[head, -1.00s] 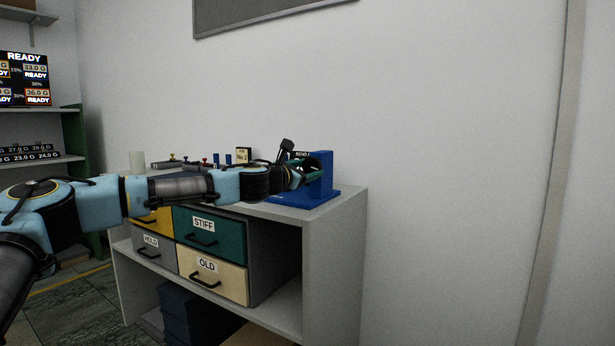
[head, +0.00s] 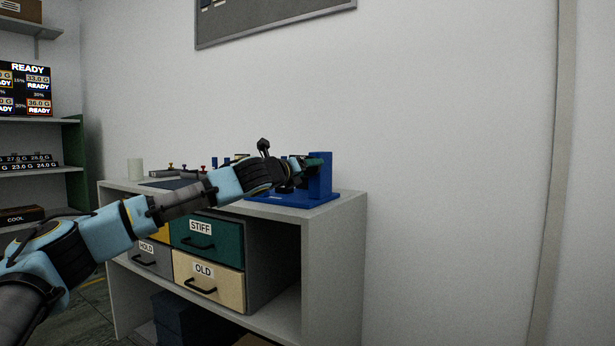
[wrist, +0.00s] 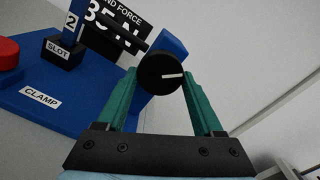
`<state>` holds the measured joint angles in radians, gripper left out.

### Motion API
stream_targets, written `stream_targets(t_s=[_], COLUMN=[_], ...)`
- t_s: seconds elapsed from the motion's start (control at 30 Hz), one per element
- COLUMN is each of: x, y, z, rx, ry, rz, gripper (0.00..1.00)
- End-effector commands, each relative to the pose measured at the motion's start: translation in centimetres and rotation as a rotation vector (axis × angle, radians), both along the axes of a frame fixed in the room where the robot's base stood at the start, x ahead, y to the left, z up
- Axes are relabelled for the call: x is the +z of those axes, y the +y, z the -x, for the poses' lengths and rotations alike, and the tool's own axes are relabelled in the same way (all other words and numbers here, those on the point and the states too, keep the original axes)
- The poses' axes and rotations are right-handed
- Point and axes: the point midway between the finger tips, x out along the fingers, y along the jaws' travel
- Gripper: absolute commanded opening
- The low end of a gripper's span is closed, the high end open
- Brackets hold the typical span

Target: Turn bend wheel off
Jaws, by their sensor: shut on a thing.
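The bend wheel is a round black knob with a white line in the wrist view (wrist: 161,74), on a blue press (wrist: 55,95) with a "CLAMP" label. My gripper (wrist: 163,78) has its two green fingers on either side of the knob, shut on it. The white line lies near level, pointing right. In the head view the blue press (head: 320,175) stands at the right end of the bench top. There my gripper (head: 306,163) reaches it from the left, and the knob is hidden.
A red knob (wrist: 8,54), a "SLOT 2" block (wrist: 62,52) and a black force display (wrist: 115,28) are close by on the press. The bench (head: 335,235) has drawers marked STIFF (head: 203,240) and OLD (head: 208,280). The wall stands behind.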

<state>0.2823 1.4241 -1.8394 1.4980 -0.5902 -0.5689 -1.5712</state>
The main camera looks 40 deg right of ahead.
Motion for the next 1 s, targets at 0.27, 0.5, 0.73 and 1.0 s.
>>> stream_targets(t_s=[0.27,0.5,0.73,1.0], x=[-0.52,-0.40,-0.28,-0.07], y=[-0.06,-0.08,-0.13,-0.11], z=[0.05,0.13,0.21,0.20], rx=[0.001,0.001,0.000,0.000], ry=[0.258,0.472,0.646,0.778], rz=[0.065,0.122,0.167,0.201], gripper=[0.13,0.13,0.13,0.13])
